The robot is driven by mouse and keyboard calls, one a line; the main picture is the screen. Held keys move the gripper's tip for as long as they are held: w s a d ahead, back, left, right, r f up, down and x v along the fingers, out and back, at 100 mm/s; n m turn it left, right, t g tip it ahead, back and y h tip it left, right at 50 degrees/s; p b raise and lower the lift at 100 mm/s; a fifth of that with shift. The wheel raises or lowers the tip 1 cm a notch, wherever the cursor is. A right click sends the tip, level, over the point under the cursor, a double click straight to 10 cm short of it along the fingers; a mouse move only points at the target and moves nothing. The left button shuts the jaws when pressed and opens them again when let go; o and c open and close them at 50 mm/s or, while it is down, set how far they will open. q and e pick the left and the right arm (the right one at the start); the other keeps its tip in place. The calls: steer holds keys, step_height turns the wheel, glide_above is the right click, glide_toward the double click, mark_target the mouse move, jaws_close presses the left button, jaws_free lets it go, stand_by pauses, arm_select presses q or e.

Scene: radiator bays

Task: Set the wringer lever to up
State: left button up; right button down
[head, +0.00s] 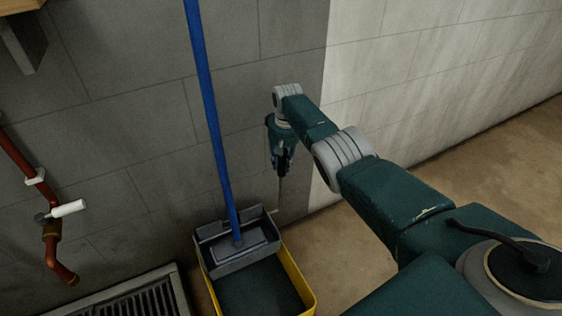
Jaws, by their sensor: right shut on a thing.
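A yellow mop bucket (291,272) stands on the floor near the wall, with a dark grey wringer (213,229) at its back. A blue mop handle (212,115) rises from the wringer. A thin wringer lever (280,194) stands up at the wringer's right side. My right gripper (282,172) points down above the wringer's right side and is shut on the lever's upper end. The dark fingers hide the lever's top. My left gripper is not in view.
A red-brown pipe with a white-handled valve (68,209) runs down the wall at the left. A floor grate (125,303) lies at the lower left. A wooden shelf corner (22,25) juts out at the upper left. The floor right of the bucket is clear.

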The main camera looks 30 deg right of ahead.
steer(key=shift+w, duration=0.25)
steer(key=c, duration=1.5)
jaws_free()
steer(key=shift+o, duration=0.2)
steer(key=shift+r, duration=0.6)
steer(key=r, duration=0.3)
steer(key=s+r, duration=0.1)
steer(key=r, duration=0.6)
steer(key=shift+s+r, duration=0.2)
steer(key=shift+r, duration=0.15)
steer(key=shift+a, duration=0.1)
